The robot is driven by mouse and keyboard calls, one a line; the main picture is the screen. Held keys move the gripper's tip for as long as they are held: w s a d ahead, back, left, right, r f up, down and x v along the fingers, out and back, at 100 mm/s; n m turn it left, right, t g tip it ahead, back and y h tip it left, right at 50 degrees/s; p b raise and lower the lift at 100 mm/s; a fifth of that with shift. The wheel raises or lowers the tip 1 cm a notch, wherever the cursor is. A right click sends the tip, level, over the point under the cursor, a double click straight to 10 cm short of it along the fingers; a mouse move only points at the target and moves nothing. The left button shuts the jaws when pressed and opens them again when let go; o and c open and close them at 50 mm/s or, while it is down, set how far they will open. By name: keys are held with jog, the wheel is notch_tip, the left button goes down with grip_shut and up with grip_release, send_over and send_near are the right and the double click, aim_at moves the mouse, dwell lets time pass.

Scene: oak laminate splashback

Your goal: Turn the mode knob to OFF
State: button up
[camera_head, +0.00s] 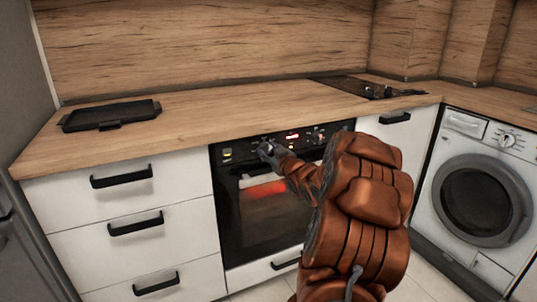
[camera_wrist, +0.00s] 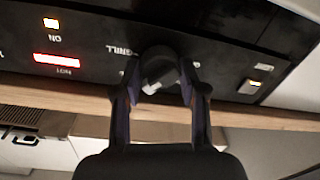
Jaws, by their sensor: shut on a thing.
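The oven door (camera_head: 240,220) is closed below the panel, with a red glow behind its glass. A black tray (camera_head: 110,114) lies on the wooden worktop (camera_head: 200,112). A hob (camera_head: 355,86) is behind right, and a washing machine (camera_head: 480,195) stands at the right.

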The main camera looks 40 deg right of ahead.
jog(key=n+b, duration=0.5)
jog(key=n, duration=0.2)
jog(key=shift+f, duration=0.15)
jog(key=n+b, duration=0.2)
jog(key=n, duration=0.1)
jog(key=shift+a+n+g, duration=0.1)
jog(key=shift+n+g, duration=0.2)
jog(key=n+b, duration=0.2)
jog(key=n, duration=0.1)
jog(key=shift+n+h, duration=0.3)
jog(key=n+b, duration=0.3)
jog(key=n, duration=0.1)
jog(key=shift+f, duration=0.15)
jog(key=n+b, duration=0.1)
jog(key=n, duration=0.1)
jog(key=shift+w+a+n+h, duration=0.1)
jog(key=shift+n+h, duration=0.2)
jog(key=shift+n, duration=0.1)
jog(key=n+b, duration=0.1)
jog(key=n, duration=0.1)
jog(key=shift+n+b, duration=0.3)
jog(key=shift+b, duration=0.05)
jog(key=shift+n+b, duration=0.7)
jog(key=shift+n, duration=1)
